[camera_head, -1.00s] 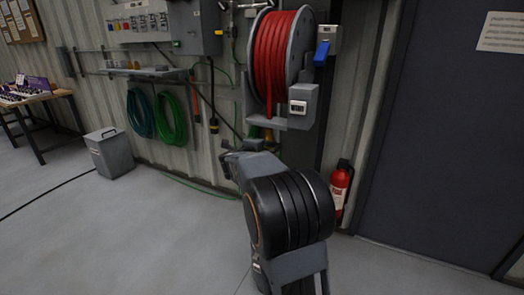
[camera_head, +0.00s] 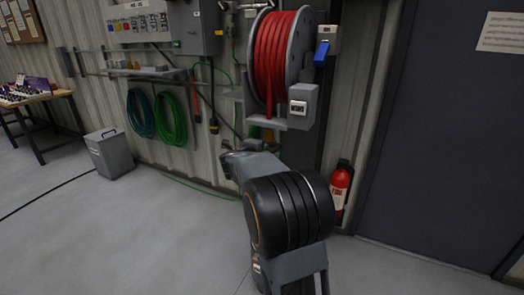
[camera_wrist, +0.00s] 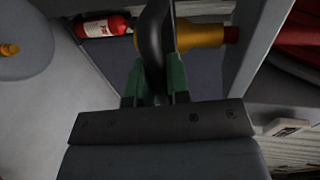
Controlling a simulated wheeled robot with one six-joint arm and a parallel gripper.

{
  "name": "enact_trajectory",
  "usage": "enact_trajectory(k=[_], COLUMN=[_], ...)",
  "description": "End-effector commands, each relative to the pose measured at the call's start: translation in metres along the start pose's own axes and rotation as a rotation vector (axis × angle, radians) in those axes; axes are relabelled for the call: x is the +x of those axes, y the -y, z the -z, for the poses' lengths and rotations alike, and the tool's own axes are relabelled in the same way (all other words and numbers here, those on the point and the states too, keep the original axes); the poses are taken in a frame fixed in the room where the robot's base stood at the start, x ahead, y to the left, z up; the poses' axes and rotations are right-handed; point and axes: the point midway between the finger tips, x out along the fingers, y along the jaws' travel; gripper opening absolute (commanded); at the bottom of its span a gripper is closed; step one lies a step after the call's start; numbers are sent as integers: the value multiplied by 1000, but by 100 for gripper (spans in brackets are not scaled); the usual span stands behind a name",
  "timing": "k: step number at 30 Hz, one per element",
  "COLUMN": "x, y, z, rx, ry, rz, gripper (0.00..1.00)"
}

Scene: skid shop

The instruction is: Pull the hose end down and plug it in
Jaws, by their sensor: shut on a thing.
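A red hose is wound on the grey reel (camera_head: 312,45) on the wall. In the wrist view, a brass-coloured fitting (camera_wrist: 200,36) with a dark red end lies just beyond my fingers. A black curved handle (camera_wrist: 152,35) passes across its left end. My gripper (camera_wrist: 157,82) has green fingers and is shut on this black handle. My wrist hides the gripper in the head view. I cannot make out a socket for the hose end.
A red fire extinguisher (camera_head: 341,187) stands right of my arm by the dark door (camera_head: 440,140). A grey bin (camera_head: 112,155) stands on the left. Green hoses (camera_head: 172,118) hang on the wall under a shelf (camera_head: 150,72). The floor at the left front is clear.

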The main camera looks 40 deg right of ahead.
Motion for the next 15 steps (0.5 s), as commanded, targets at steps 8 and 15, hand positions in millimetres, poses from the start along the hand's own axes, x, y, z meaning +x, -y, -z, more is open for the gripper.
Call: enact_trajectory(k=[8, 15], x=[5, 20], y=[-23, -95], z=[0, 0], rx=[-2, -5], ry=[0, 0], rz=[-3, -7], gripper=[0, 0])
